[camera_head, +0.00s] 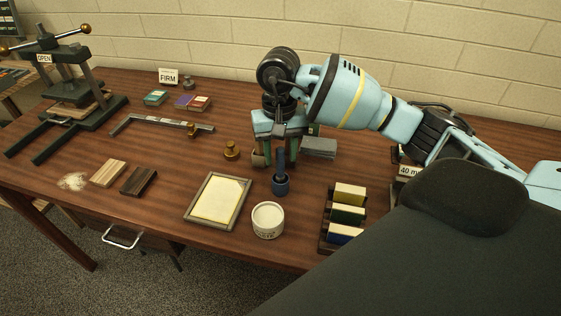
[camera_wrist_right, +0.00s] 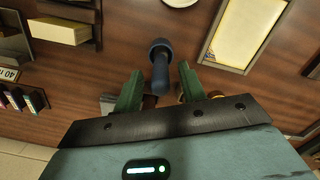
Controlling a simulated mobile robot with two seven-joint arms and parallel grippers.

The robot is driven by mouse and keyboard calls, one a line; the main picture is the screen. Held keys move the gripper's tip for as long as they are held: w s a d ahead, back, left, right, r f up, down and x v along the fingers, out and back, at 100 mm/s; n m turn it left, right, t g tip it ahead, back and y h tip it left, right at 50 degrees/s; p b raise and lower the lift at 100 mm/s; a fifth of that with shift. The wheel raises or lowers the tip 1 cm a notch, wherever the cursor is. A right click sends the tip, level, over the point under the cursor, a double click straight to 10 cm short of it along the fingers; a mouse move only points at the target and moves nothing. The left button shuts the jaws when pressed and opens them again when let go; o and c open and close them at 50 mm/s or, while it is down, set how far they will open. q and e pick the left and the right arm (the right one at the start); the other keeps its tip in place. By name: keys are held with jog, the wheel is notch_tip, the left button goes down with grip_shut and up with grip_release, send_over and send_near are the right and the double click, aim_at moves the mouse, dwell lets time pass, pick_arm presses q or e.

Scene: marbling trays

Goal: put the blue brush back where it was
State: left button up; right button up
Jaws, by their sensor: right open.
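The blue brush (camera_head: 281,172) stands upright on the wooden table, its wide round end down and its handle up. My left gripper is in neither view.
A framed yellow sheet (camera_head: 188,212) and a white tub (camera_head: 268,221) stand in front of the brush. A dark rack (camera_head: 326,238) of coloured blocks is at right. A brass weight (camera_head: 232,151) is at left, and a grey block (camera_head: 319,147) lies right of the gripper.

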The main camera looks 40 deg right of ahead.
jog(key=r, duration=0.8)
jog(key=shift+w+d+r, duration=0.1)
jog(key=shift+w+r, duration=0.15)
